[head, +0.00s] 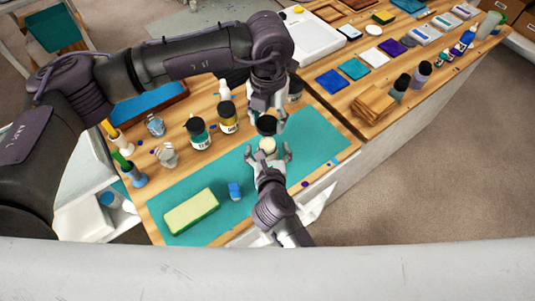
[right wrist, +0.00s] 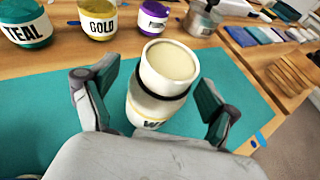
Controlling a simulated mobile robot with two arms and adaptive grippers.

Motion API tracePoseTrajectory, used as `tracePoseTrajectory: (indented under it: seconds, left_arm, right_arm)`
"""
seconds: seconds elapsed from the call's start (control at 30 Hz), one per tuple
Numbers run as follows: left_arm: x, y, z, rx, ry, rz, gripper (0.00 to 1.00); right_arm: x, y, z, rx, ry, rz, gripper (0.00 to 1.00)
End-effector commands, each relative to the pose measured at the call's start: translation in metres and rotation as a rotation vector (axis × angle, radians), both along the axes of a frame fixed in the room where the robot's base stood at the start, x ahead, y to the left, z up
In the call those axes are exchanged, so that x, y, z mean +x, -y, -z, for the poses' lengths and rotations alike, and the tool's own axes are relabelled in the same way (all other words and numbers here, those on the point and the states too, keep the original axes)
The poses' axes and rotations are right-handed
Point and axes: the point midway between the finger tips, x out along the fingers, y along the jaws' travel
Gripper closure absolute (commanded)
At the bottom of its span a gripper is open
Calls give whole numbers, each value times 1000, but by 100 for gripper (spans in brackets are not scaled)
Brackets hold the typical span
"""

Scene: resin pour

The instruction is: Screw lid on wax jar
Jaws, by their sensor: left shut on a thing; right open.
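The wax jar (head: 267,146) stands on the teal mat (head: 225,178), its pale cream top uncovered. In the right wrist view the jar (right wrist: 160,95) shows a cream top, a dark band and a label starting with "W". My right gripper (head: 268,157) is open, its fingers on both sides of the jar with gaps showing in the right wrist view (right wrist: 155,100). My left gripper (head: 266,115) is shut on a dark round lid (head: 267,125), above and behind the jar in the head view. The left gripper is not visible in the right wrist view.
Teal (right wrist: 25,22) and gold (right wrist: 97,18) jars stand behind the mat, with a purple jar (right wrist: 152,17) nearby. A yellow-green sponge (head: 191,211) and a small blue object (head: 235,191) lie on the mat. Wooden blocks (head: 373,104) lie at right.

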Motion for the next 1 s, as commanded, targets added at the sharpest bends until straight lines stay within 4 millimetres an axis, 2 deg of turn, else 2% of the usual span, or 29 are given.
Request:
tracePoseTrajectory:
  seconds: [0.2,0.7,0.87,1.0]
  left_arm:
    - [0,0,0,0,0,0,61]
    - [0,0,0,0,0,0,61]
    - [0,0,3,0,-1,0,61]
    - [-1,0,18,1,-4,0,61]
  right_arm:
    - [0,0,0,0,-1,0,15]
    - [0,0,0,0,-1,1,98]
    - [-1,0,1,-1,-1,1,100]
    - [-1,0,1,-1,-1,1,100]
